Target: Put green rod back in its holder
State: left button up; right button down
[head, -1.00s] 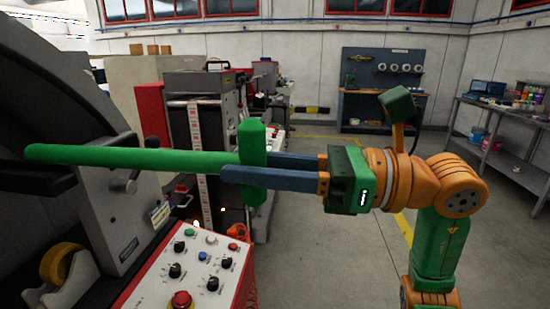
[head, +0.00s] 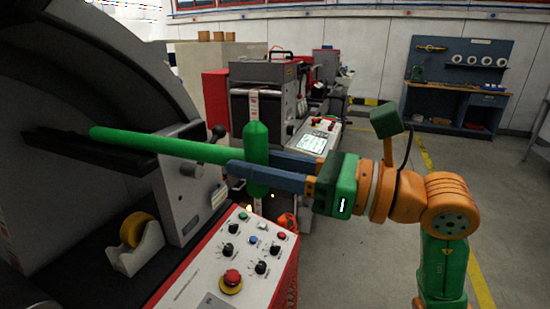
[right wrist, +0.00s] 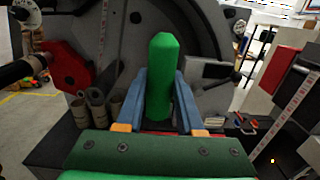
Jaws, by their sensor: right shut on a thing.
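The green rod (head: 165,145) is T-shaped, with a long bar and a thick crosswise handle (head: 256,150). My right gripper (head: 242,168) is shut on the handle between its two blue fingers, and holds the rod in the air. The long bar points left, its far end in front of a dark, elongated bracket (head: 85,150) on the big grey machine. I cannot tell whether the rod's end touches that bracket. In the right wrist view the green handle (right wrist: 160,80) stands upright between the blue fingers, and the long bar is hidden behind it. My left gripper is not in view.
A control panel (head: 245,262) with knobs and a red button lies below the rod. A tape dispenser (head: 137,240) sits left of it. A lever with a black knob (head: 217,132) stands close behind the rod. The floor at right is open.

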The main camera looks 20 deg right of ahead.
aim_at(202, 157)
jog(key=shift+p+x, duration=1.1)
jog(key=shift+x, duration=2.85)
jog(key=shift+a+f, duration=0.1)
jog(key=shift+f, duration=0.1)
jog(key=shift+w+a+f, duration=0.15)
jog(key=shift+w, duration=0.05)
jog(key=shift+f+b, duration=0.55)
jog(key=shift+b, duration=0.25)
jog(key=shift+f, duration=0.15)
jog(key=shift+f+b, duration=0.3)
jog(key=shift+b, duration=0.15)
jog(key=shift+c, duration=2.3)
grip_release()
